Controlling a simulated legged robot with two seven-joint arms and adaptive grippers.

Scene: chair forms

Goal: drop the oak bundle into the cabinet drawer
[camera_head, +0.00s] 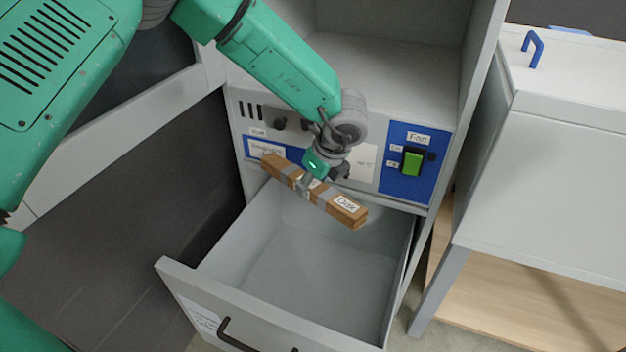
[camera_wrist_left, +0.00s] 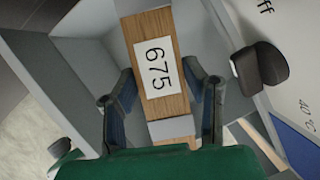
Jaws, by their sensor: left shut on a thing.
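The drawer front has a black handle (camera_head: 235,335). My right gripper is not in view.
The cabinet's control panel (camera_head: 405,165) with a green switch (camera_head: 412,162) and a black knob (camera_head: 279,122) is close behind the gripper. A white-grey cabinet with a blue handle (camera_head: 532,48) stands at the right. Dark floor lies at the left.

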